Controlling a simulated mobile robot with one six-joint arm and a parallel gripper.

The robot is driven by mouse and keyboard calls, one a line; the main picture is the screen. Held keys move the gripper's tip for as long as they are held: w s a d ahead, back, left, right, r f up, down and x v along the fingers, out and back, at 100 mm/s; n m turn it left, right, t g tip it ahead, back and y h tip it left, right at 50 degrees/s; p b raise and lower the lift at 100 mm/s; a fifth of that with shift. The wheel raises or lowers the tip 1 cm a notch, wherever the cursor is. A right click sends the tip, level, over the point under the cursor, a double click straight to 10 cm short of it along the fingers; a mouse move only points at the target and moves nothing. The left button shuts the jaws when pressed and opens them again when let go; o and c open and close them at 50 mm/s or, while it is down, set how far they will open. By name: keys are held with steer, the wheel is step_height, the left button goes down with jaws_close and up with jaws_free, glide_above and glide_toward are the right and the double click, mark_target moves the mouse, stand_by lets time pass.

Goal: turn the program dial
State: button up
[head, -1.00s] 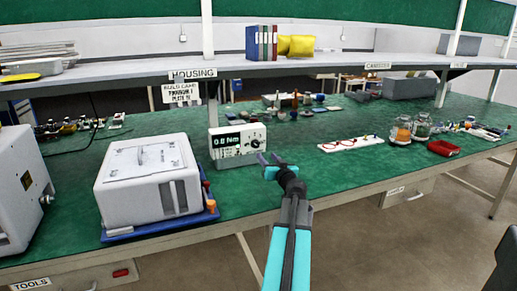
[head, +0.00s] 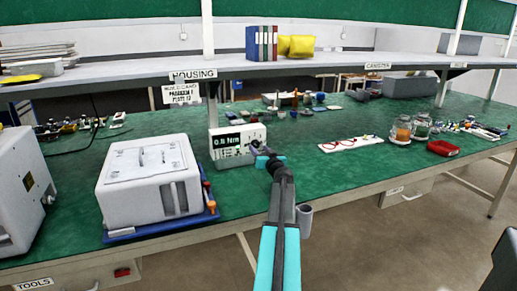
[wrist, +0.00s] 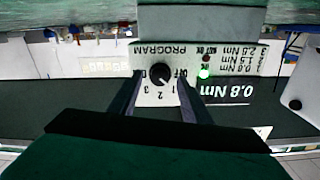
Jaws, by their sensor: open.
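The program dial (wrist: 160,73) is a round black knob on the white front panel of the controller box. In the wrist view the panel appears upside down, with PROGRAM and the marks OFF, 1, 2 and 3 around the dial. I cannot clearly tell which mark it points to. My gripper (wrist: 160,76) is open, with one dark finger on each side of the dial; contact is not clear. In the head view my gripper (head: 262,151) is at the right part of the controller box (head: 227,150) and hides the dial. The display reads 0.8 Nm, and a green light is lit.
A white housing (head: 150,180) on a blue tray stands left of the controller box on the green bench (head: 335,180). A white board with red rings (head: 350,144), jars and a red tray (head: 445,148) lie to the right. A shelf (head: 330,66) runs above.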

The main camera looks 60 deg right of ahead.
steer(key=shift+x, duration=0.8)
steer(key=c, duration=0.9)
steer(key=shift+d, duration=0.15)
steer(key=shift+c, duration=0.7)
